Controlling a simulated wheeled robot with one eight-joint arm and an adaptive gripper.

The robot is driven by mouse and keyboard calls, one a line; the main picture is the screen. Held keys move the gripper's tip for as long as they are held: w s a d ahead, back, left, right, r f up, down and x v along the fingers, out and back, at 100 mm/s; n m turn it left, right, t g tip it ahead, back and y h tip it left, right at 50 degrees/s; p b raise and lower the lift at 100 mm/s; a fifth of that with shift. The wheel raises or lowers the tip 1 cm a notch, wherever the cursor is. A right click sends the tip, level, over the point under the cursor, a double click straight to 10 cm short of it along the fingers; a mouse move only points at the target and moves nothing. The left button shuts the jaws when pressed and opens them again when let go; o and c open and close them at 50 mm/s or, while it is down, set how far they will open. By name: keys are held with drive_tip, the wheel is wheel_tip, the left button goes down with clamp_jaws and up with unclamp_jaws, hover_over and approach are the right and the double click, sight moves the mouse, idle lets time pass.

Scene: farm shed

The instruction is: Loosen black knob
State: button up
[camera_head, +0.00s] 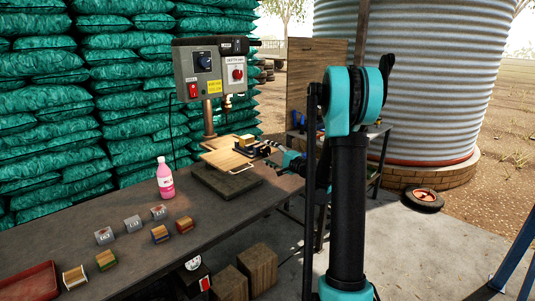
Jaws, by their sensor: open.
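A drill press with a grey control head stands on the bench, and its wooden work table (226,157) sits above a dark base. Whether this is the task's black knob, I cannot tell. A small vise (252,150) with a wooden block (246,140) lies on the work table. My gripper (279,156) is open at the right edge of the work table, close to the vise. Its fingers are small and dark here, so contact with anything is unclear.
The bench (120,242) holds a pink bottle (165,178), several small blocks and spools, and a red tray (28,284). Wooden blocks stand below it. Green sacks (125,60) are stacked behind.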

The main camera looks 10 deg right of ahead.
drive_tip(key=m, duration=1.6)
drive_tip(key=shift+m, duration=0.3)
drive_tip(key=m, duration=1.2)
drive_tip(key=c, duration=1.3)
